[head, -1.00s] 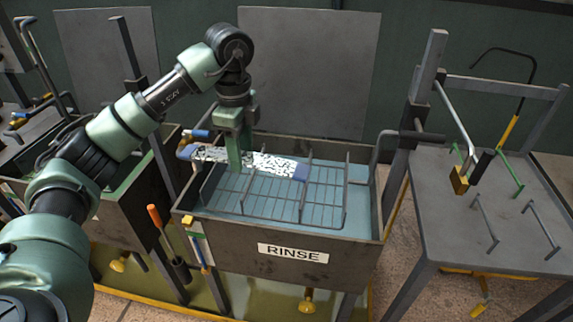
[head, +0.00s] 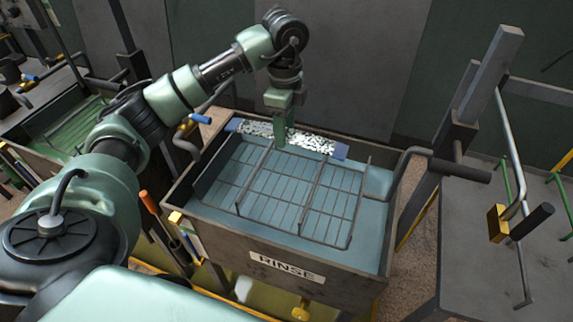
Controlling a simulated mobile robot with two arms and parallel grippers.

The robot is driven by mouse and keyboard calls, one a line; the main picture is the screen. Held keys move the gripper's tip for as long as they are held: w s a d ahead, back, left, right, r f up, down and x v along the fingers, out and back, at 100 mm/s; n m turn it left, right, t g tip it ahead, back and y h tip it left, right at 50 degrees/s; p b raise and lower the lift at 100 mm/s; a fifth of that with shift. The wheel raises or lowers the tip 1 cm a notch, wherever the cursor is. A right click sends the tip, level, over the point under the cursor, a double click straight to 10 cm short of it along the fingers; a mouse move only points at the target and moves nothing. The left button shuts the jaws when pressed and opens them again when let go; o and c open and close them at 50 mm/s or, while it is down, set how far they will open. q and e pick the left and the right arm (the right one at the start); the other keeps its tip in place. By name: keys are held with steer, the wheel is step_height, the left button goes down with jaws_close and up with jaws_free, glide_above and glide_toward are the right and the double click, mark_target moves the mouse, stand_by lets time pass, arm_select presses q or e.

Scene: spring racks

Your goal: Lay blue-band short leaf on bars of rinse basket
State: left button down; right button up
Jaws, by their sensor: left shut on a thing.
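The blue-band short leaf (head: 312,143) is a flat speckled white and dark strip with blue ends. It lies level across the back of the rinse basket (head: 262,208), a wire frame with bars and upright posts inside the RINSE tank (head: 285,268). My left gripper (head: 281,138) points down and is shut on the leaf near its middle. I cannot tell whether the leaf touches the bars. My right gripper is not in view.
A grey table (head: 470,240) with hooked rods and a brass-coloured block (head: 498,224) stands at the right. Another tank (head: 70,125) is at the left. A curved pipe (head: 408,165) rises at the tank's right side. The front basket bars are clear.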

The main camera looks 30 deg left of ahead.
arm_select(q)
steer(key=f+p, duration=0.1)
steer(key=f, duration=0.8)
steer(key=f+p, duration=0.1)
steer(key=f, duration=0.3)
steer(key=shift+w+f+p, duration=0.15)
steer(key=shift+w+p, duration=0.1)
steer(key=shift+p, duration=0.1)
steer(key=shift+f, duration=0.1)
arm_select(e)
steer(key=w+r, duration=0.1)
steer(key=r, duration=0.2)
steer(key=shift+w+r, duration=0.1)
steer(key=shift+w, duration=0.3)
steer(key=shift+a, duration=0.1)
arm_select(q)
steer(key=shift+f+b, duration=0.4)
steer(key=shift+f, duration=0.15)
steer(key=c, duration=0.7)
jaws_free()
steer(key=shift+s, duration=0.1)
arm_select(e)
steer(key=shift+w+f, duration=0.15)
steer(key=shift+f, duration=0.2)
arm_select(q)
steer(key=shift+r, duration=0.15)
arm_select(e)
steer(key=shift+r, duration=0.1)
